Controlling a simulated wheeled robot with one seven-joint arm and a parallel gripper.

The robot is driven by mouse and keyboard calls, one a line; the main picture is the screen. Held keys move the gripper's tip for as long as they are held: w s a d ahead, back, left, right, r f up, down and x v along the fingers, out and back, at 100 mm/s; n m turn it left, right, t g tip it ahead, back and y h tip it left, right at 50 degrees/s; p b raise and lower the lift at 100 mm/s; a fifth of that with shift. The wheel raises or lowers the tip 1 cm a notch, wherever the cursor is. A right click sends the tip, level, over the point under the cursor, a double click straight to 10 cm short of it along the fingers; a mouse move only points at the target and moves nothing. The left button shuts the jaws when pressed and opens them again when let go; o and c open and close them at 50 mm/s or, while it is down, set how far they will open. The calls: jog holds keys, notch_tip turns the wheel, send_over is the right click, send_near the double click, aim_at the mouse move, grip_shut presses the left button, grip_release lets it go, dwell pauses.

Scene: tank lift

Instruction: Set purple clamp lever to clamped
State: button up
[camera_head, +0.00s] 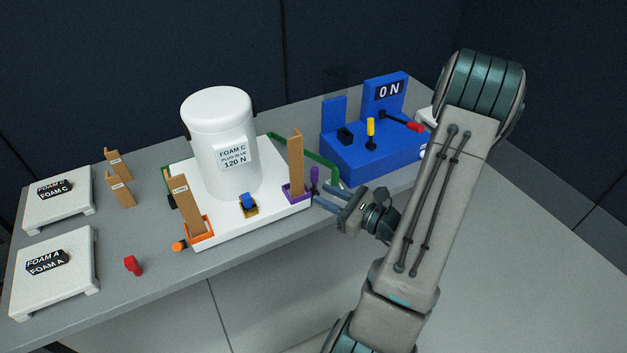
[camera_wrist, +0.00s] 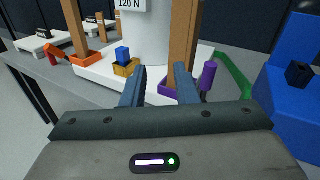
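The purple clamp lever (camera_head: 314,180) stands roughly upright at the right front corner of the white base plate, beside the purple clamp base (camera_head: 299,198) that holds a tall wooden post. In the wrist view the purple lever (camera_wrist: 208,77) shows just right of the right finger, with part of the purple base (camera_wrist: 168,90) behind the fingers. My gripper (camera_head: 326,196) is open and empty, its fingers pointing at the corner close to the lever. In the wrist view my gripper (camera_wrist: 160,70) has a clear gap between its fingers, and the lever is outside that gap.
A white tank (camera_head: 218,130) labelled FOAM C stands on the plate (camera_head: 260,220). An orange clamp (camera_head: 199,232) with a wooden post is at the plate's left. A green bar (camera_head: 312,155) runs behind the lever. Foam stands are at left.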

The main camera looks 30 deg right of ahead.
aim_at(317, 174)
jog(key=d+f+m+t+h, duration=0.2)
jog(key=d+f+m+h, duration=0.2)
jog(key=d+h, duration=0.15)
jog(key=shift+y, duration=0.45)
jog(key=b+x, duration=0.1)
jog(key=x, duration=1.2)
